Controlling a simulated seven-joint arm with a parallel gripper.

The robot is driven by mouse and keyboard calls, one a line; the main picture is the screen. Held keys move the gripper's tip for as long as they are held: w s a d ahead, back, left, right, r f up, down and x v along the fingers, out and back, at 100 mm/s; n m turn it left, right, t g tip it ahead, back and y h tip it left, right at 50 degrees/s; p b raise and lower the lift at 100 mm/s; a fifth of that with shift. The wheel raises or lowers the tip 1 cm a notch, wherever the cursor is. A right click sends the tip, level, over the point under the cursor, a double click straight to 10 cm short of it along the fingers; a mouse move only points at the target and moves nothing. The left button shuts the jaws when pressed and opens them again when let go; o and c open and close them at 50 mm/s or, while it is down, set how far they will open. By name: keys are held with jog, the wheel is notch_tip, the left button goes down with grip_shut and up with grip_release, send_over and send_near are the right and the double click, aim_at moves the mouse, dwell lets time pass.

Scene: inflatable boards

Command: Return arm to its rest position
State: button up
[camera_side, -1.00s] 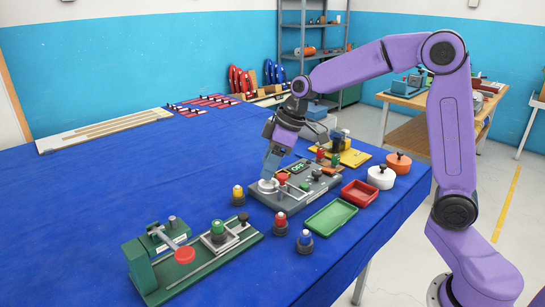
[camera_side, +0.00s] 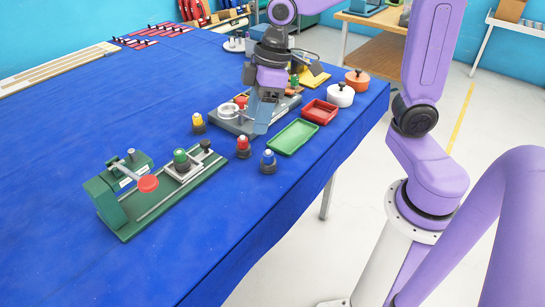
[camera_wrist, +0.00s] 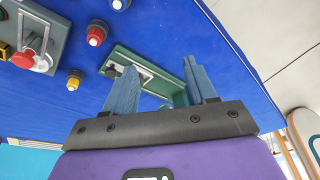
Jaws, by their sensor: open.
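My gripper (camera_side: 262,118) hangs in front of the grey fixture (camera_side: 232,126) in the side view, pointing down over the blue table (camera_side: 75,110). Its bluish fingers hide part of that fixture. In the wrist view my gripper (camera_wrist: 161,68) has its two fingers spread apart with nothing held between them. The green fixture (camera_wrist: 118,58) shows beyond the fingertips there. The grey fixture's red knob (camera_wrist: 23,58) is at the left edge of the wrist view. My arm is bent above the table's right side.
A green tray (camera_side: 293,138), a red tray (camera_side: 320,112), a white pot (camera_side: 340,95) and an orange pot (camera_side: 357,80) stand right of the gripper. Yellow (camera_side: 198,123), red (camera_side: 243,147) and blue (camera_side: 268,161) knobbed pieces stand nearer.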

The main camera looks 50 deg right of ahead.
jog(key=s+d+f+n+h, duration=0.1)
jog(key=s+d+f, duration=0.1)
jog(key=s, duration=0.7)
jog(key=s+d+f+n+g+h, duration=0.1)
jog(key=s+d+f, duration=0.1)
jog(key=s, duration=0.8)
jog(key=shift+d, duration=0.35)
